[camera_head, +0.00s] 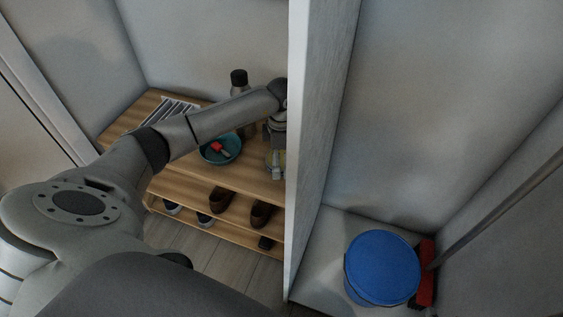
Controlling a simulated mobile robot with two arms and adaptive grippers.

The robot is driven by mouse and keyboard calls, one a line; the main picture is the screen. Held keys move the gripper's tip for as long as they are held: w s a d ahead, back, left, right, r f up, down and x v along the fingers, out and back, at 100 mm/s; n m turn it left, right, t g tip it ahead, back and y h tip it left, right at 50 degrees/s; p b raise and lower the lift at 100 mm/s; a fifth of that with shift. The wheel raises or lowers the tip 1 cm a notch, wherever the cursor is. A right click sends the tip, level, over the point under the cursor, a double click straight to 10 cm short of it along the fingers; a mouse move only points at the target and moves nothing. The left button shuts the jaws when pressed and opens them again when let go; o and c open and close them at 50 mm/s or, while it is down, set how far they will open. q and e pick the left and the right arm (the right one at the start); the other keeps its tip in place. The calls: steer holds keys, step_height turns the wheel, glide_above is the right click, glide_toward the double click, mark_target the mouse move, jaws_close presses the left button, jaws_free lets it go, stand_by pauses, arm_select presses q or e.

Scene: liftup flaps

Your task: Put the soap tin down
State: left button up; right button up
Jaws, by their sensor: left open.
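My left arm reaches in from the left over a wooden shelf unit (195,185). Its gripper (275,165) points down at the right end of the top board, close beside a white upright panel (300,120) that covers part of the view there. The gripper is open. A small yellowish thing (280,157) shows at its fingers; I cannot tell whether this is the soap tin or whether it touches the board. No other soap tin can be made out. My right gripper is not in view.
A teal bowl (208,156) with a red item stands left of the gripper. A dark-capped bottle (239,88) stands behind. Shoes (218,200) sit on the lower boards. Right of the panel are a blue-lidded bucket (383,268) and a red broom head (427,278).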

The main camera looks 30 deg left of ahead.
arm_select(q)
steer(key=shift+c, duration=0.4)
steer(key=c, duration=1.3)
steer(key=shift+o, duration=0.2)
steer(key=shift+r, duration=0.15)
